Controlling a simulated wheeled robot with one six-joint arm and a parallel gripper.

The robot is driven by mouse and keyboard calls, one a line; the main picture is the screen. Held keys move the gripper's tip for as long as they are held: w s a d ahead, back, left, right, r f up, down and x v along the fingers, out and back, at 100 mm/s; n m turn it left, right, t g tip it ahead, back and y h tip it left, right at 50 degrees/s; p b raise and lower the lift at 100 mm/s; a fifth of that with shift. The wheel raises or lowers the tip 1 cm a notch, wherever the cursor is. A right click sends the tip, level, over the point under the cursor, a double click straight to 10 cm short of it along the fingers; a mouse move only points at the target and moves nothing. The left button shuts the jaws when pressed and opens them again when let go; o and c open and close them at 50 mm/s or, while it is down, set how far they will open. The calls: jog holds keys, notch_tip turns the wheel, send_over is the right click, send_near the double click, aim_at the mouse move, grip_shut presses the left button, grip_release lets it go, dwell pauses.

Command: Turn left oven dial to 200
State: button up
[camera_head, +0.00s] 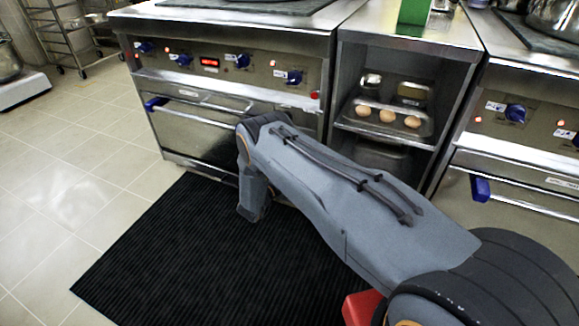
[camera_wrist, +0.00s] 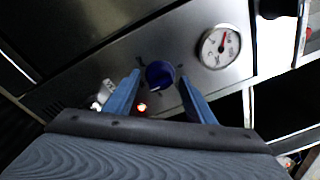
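The left oven (camera_head: 225,88) stands at the back in the head view. Its front panel has several blue dials, among them one at the panel's right (camera_head: 294,77), and a red lit display (camera_head: 209,62). In the wrist view a round dark-blue dial (camera_wrist: 160,74) sits on a metal panel, with a round white gauge (camera_wrist: 220,46) beside it. My gripper (camera_wrist: 160,78) is open, its two blue fingers on either side of the dial with gaps visible. I cannot tell which panel dial this is, nor read its setting.
A shelf unit (camera_head: 352,120) with a tray of eggs (camera_head: 388,116) stands right of the left oven. Another oven (camera_head: 515,150) is at the far right. A black ribbed mat (camera_head: 170,245) covers the floor in front; tiled floor (camera_head: 60,180) at left is clear.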

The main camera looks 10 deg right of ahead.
jog(key=p+v, duration=0.1)
jog(key=v, duration=0.7)
jog(key=shift+w+r, duration=0.1)
jog(key=shift+w, duration=0.05)
dwell(0.4)
